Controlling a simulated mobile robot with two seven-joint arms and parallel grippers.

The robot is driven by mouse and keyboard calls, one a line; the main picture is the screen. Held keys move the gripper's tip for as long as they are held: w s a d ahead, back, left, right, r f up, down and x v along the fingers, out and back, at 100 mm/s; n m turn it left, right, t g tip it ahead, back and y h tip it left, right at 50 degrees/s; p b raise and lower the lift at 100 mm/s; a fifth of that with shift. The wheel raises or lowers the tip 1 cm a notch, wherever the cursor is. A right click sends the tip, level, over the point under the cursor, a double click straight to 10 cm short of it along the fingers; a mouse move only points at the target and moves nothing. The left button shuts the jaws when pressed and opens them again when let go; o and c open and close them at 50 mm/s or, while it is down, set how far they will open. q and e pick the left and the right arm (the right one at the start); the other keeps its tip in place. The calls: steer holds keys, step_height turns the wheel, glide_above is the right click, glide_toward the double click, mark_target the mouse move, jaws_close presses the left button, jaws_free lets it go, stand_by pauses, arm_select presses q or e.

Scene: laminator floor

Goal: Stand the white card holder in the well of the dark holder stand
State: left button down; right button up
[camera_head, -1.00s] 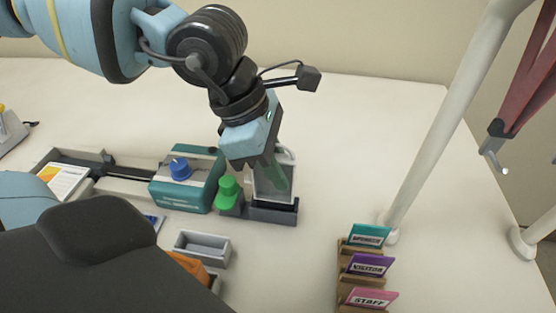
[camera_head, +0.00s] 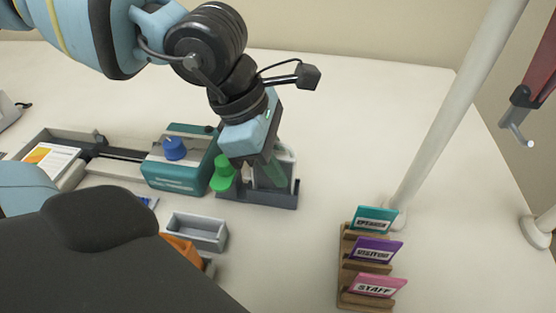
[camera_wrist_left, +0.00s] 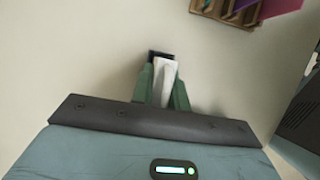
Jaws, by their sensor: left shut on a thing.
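My left gripper (camera_head: 268,172) is shut on the white card holder (camera_head: 287,158), with its green fingers on either side. The card holder is upright with a slight lean and partly hidden by the fingers. Its lower end is at the dark holder stand (camera_head: 262,197), behind the front wall; I cannot tell whether it rests on the bottom of the well. In the left wrist view the fingers (camera_wrist_left: 163,88) grip the white card holder (camera_wrist_left: 164,72), and a dark bit of the stand (camera_wrist_left: 154,54) shows just beyond it. My right gripper is out of view.
A green stamp-like piece (camera_head: 222,173) and the teal laminator (camera_head: 178,165) with a blue knob stand close left of the stand. A grey tray (camera_head: 195,232) lies in front. A wooden rack (camera_head: 350,262) of coloured badges stands front right.

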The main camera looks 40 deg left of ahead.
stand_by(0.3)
arm_select(q)
steer(key=c, duration=1.3)
jaws_free()
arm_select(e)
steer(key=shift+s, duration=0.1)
arm_select(q)
steer(key=shift+r+p, duration=2.15)
steer(key=shift+r, duration=1.9)
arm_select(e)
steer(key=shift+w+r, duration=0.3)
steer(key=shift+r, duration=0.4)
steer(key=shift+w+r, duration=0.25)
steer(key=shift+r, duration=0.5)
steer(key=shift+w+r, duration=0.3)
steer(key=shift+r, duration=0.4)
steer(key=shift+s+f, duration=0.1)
